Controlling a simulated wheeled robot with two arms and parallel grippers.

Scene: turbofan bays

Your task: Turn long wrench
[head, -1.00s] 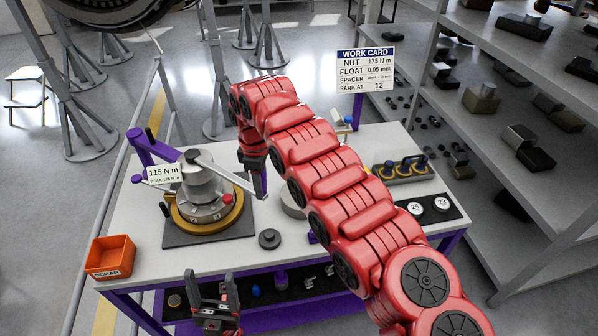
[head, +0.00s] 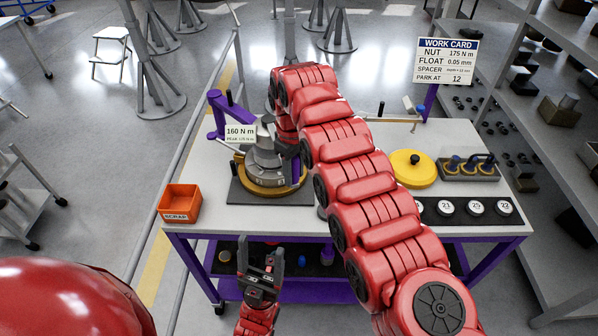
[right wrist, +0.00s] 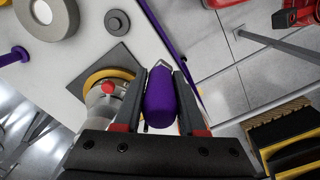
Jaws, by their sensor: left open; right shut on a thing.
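In the right wrist view the long wrench's purple handle (right wrist: 160,98) lies between the fingers of my right gripper (right wrist: 160,80), which is shut on it. In the head view my right gripper (head: 292,152) is at the right side of the turbofan fixture (head: 268,168), a grey body on a yellow ring and dark base plate. My right arm and gripper hide most of the wrench there. A readout (head: 239,134) at the fixture shows 160 N m. My left gripper (head: 260,264) is open and empty, low in front of the table's front edge.
An orange scrap bin (head: 180,203) stands at the table's left corner. A yellow disc (head: 413,169), a rack with blue parts (head: 468,168) and numbered discs (head: 475,208) are at the right. The work card (head: 447,62) reads nut 175 N m. Shelves stand at the right.

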